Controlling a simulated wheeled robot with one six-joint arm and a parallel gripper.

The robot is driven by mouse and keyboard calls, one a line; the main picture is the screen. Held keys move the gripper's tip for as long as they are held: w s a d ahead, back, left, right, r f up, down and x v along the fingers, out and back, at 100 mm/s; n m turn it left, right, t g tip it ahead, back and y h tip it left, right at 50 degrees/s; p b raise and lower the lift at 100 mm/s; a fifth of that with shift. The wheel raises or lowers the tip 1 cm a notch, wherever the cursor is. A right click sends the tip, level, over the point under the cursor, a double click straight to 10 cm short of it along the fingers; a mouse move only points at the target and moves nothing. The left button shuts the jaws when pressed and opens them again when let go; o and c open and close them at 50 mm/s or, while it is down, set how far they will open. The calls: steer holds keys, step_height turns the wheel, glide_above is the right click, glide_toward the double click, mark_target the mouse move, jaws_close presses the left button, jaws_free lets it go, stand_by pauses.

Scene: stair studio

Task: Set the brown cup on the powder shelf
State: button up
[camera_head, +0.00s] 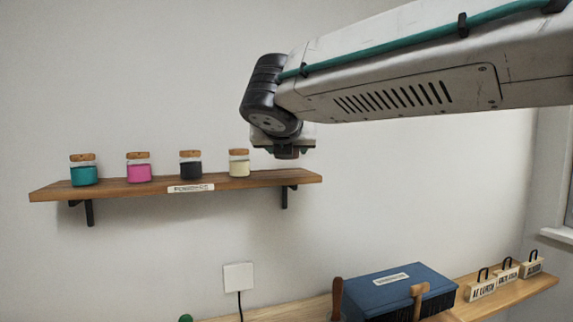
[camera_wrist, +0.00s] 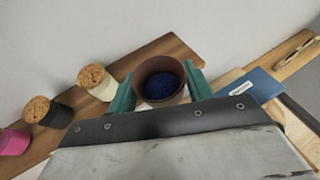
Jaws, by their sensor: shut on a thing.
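The brown cup (camera_wrist: 160,67) is between the two green fingers of my gripper (camera_wrist: 160,88) in the wrist view, with dark blue stuff inside it. My gripper is shut on the cup. In the head view the cup cannot be made out clearly; my gripper (camera_head: 287,152) hangs by the right end of the wooden shelf (camera_head: 108,191), which carries a label. In the wrist view the shelf (camera_wrist: 184,54) lies behind and left of the cup. Whether the cup touches the shelf I cannot tell.
Jars with cork lids stand on the shelf: teal (camera_head: 85,174), pink (camera_head: 139,172), black (camera_head: 190,169) and cream (camera_head: 239,167), the last nearest my gripper.

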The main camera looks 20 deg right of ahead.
glide_above(287, 174)
steer(key=shift+w+d+f, duration=0.15)
steer(key=shift+w+f, duration=0.1)
steer(key=shift+f, duration=1.95)
steer(key=shift+f, duration=0.1)
steer(key=o, duration=1)
steer(key=shift+r, duration=0.2)
steer(key=v, duration=1.2)
